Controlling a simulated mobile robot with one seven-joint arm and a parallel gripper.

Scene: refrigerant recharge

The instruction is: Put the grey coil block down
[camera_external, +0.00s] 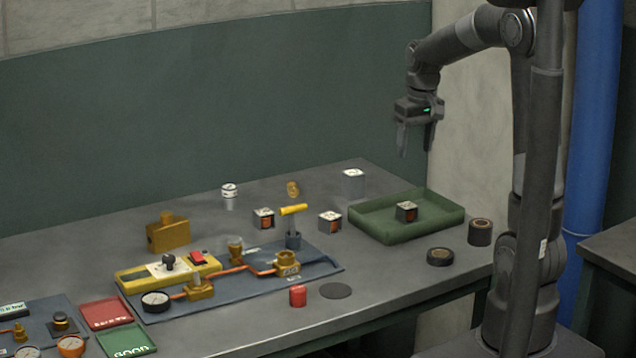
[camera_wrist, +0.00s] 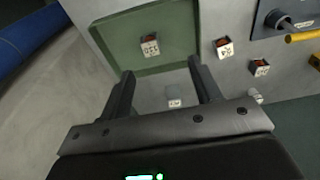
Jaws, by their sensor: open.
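A small grey block with a pale marked top and an orange-red patch on its side (camera_external: 406,211) sits upright inside the green tray (camera_external: 372,234); it looks like the coil block. It also shows in the wrist view (camera_wrist: 150,45), inside the same tray (camera_wrist: 112,33). My gripper (camera_external: 416,151) is raised high above the back of the table, well clear of the tray and the block. Its fingers are apart with nothing held between them, as the wrist view also shows (camera_wrist: 160,68).
Two similar blocks (camera_external: 264,218) (camera_external: 330,222) and a pale block (camera_external: 353,183) stand left of and behind the tray. Dark round pieces (camera_external: 440,257) (camera_external: 480,232) lie near the right edge. A blue board with brass fittings and a yellow-handled valve (camera_external: 293,210) fills the middle.

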